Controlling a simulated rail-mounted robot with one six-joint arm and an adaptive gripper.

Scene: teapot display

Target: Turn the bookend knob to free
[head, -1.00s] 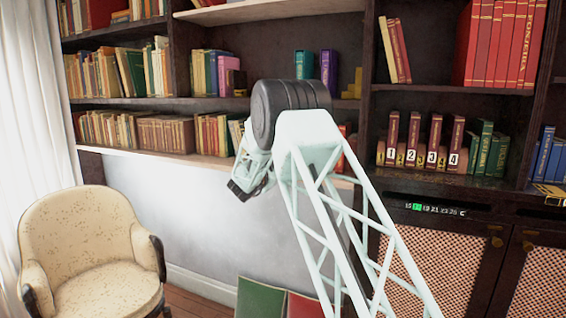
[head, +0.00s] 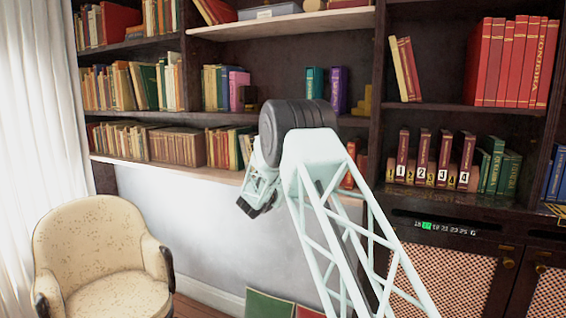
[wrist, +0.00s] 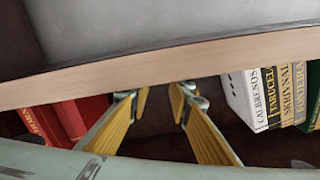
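I cannot pick out the bookend knob in either view. Red books numbered 1 to 4 (head: 435,160) stand upright on the right-hand shelf, with small gold-coloured pieces between them. A stepped gold-coloured block (head: 365,101) sits on the shelf above and to the left. My gripper (head: 252,204) hangs left of my arm in the head view, in front of the lower shelf's edge and away from the numbered books. In the wrist view, its two yellow fingers (wrist: 160,98) are apart with nothing between them, near a pale wooden shelf edge (wrist: 160,70).
Red books (wrist: 70,118) and upright books with printed spines (wrist: 275,98) flank the fingers. A number strip with one green-lit figure (head: 440,227) lies below the numbered books. A cream armchair (head: 100,260) stands at left.

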